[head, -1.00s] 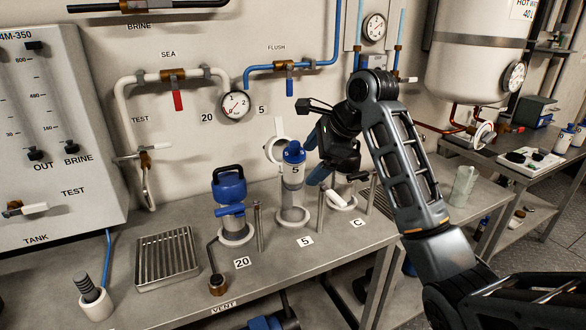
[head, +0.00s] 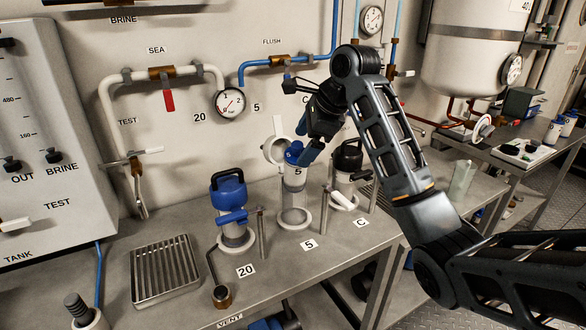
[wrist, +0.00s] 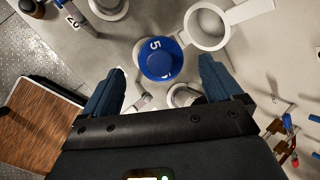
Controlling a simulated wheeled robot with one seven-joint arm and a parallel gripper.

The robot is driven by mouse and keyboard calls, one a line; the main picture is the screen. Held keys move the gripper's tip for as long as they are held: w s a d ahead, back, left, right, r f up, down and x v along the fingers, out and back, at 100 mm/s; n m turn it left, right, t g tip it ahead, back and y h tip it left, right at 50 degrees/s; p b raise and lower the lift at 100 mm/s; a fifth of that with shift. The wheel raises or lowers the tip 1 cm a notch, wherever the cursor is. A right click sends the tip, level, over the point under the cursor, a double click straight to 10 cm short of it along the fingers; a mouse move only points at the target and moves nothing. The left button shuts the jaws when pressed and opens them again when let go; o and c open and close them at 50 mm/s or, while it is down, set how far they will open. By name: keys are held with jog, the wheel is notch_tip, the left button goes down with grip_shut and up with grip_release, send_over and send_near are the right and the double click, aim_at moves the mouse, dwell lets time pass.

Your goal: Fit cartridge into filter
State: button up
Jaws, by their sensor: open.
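A cartridge with a blue cap (head: 294,153) marked 5 stands upright in the middle filter (head: 293,218), behind the label 5. Its pale body shows below the cap; how deep it sits is hard to tell. In the wrist view the blue cap (wrist: 160,60) lies between my two open fingers, with clear gaps on both sides. My gripper (head: 304,143) is at the cap's right side in the head view, tilted down toward it, open and empty. A white ring (head: 277,150) stands behind the cap; it also shows in the wrist view (wrist: 207,27).
The filter marked 20 (head: 229,190), with a blue handled top, stands left. The black-topped filter marked C (head: 346,160) stands right, close to my arm. Thin posts rise beside the filters. A ridged metal tray (head: 165,268) lies left. The wall gauge (head: 229,103) and pipes are behind.

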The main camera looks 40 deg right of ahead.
aim_at(294, 154)
jog(key=shift+p+x, duration=0.35)
jog(key=shift+x, duration=2.8)
jog(key=c, duration=1.3)
jog(key=shift+o, duration=0.2)
jog(key=shift+r, duration=0.5)
jog(key=r, duration=0.3)
jog(key=shift+s+d+r+b, duration=0.25)
jog(key=shift+r+b, duration=0.05)
jog(key=shift+b, duration=0.05)
jog(key=s+d+r, duration=0.6)
jog(key=s+d, duration=0.1)
jog(key=s, duration=0.1)
jog(key=shift+d+r+p, duration=0.3)
